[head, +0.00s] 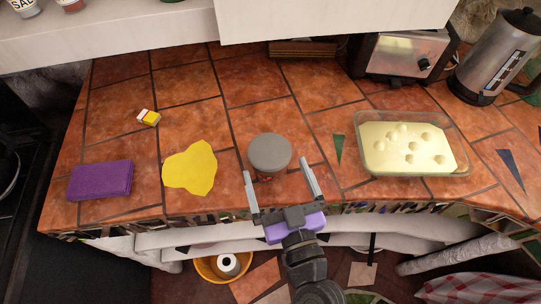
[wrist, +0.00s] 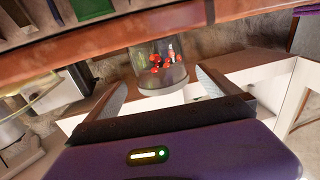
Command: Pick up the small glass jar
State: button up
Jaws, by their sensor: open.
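The small glass jar stands upright on the tiled counter near its front edge. In the head view I see mostly its round grey lid (head: 270,152), with a bit of red content showing below it. In the wrist view, which looks upside down, the clear glass jar (wrist: 160,66) shows red pieces inside. My gripper (head: 277,172) is open and empty, reaching in over the counter's front edge. Its fingertips point at the jar, one toward each side. In the wrist view the jar appears between the fingers (wrist: 161,84); whether they reach around it I cannot tell.
A yellow cloth-like piece (head: 190,168) and a purple block (head: 100,180) lie left of the jar, with a small yellow-white box (head: 148,118) behind. A glass dish (head: 463,172) of pale food stands right. A toaster (head: 400,55) and kettle (head: 495,60) stand at the back right.

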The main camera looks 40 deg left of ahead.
aim_at(269, 153)
jog(key=p+x, duration=0.2)
jog(key=x, duration=0.3)
jog(key=shift+r, duration=0.15)
jog(key=shift+w+a, duration=0.15)
jog(key=shift+a, duration=0.15)
jog(key=shift+c, duration=0.4)
jog(key=c, duration=1.4)
jog(key=shift+c, duration=0.7)
jog(key=shift+r, duration=0.1)
